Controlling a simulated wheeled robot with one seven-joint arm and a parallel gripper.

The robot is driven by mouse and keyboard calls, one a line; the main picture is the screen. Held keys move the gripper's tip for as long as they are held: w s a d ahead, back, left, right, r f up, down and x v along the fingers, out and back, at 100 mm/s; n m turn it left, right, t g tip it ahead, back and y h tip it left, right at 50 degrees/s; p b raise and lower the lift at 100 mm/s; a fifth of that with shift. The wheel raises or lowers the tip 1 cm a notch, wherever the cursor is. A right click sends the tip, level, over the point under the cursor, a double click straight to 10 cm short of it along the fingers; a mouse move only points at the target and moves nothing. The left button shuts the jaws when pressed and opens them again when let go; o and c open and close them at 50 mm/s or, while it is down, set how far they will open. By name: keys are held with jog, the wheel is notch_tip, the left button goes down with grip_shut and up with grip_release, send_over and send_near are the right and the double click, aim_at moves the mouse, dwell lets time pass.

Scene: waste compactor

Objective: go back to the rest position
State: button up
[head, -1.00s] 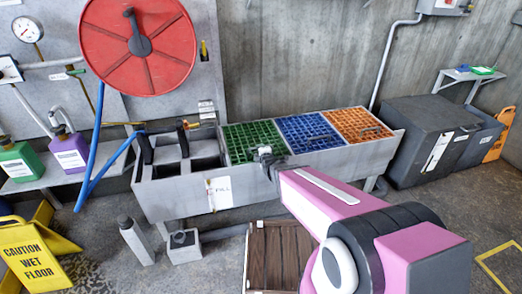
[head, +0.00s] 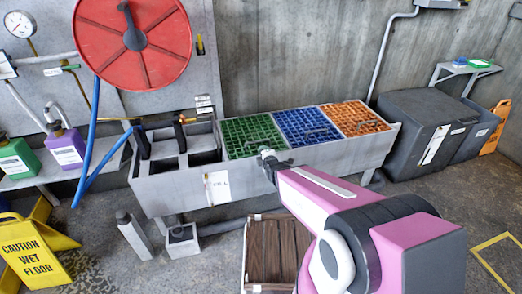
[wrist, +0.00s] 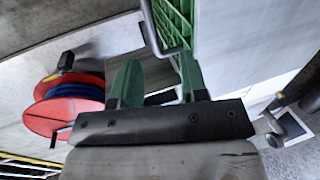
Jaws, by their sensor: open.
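My gripper (head: 268,160) is at the front edge of the grey trough in the head view, in front of the green grid; the arm behind it is pink and white. In the wrist view my gripper (wrist: 157,72) has two green fingers standing apart with nothing between them. The green grid (wrist: 172,22) shows beyond the fingers at the top of that view. How far the fingers are from the trough is hard to tell.
The trough (head: 285,165) holds green, blue (head: 306,125) and orange (head: 353,117) grids. A red reel (head: 132,40) hangs at upper left. A wooden pallet (head: 272,250) lies below my arm. A yellow wet-floor sign (head: 35,250) and a dark bin (head: 425,130) stand at the sides.

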jog(key=shift+s+d+r, duration=0.15)
jog(key=shift+s+d, duration=0.05)
jog(key=shift+s, duration=0.5)
jog(key=s+d+m+g+h, duration=0.2)
jog(key=s+d+m+g, duration=0.1)
jog(key=d+m+g, duration=0.4)
jog(key=s+d+r+m+g+h, duration=0.1)
jog(key=s+d+m+g+h, duration=0.1)
jog(key=s+d+m+g, duration=0.2)
jog(key=d+m+g, duration=0.3)
jog(key=d+m, duration=0.3)
jog(key=m, duration=0.4)
jog(key=shift+s+d, duration=0.15)
jog(key=shift+s, duration=0.1)
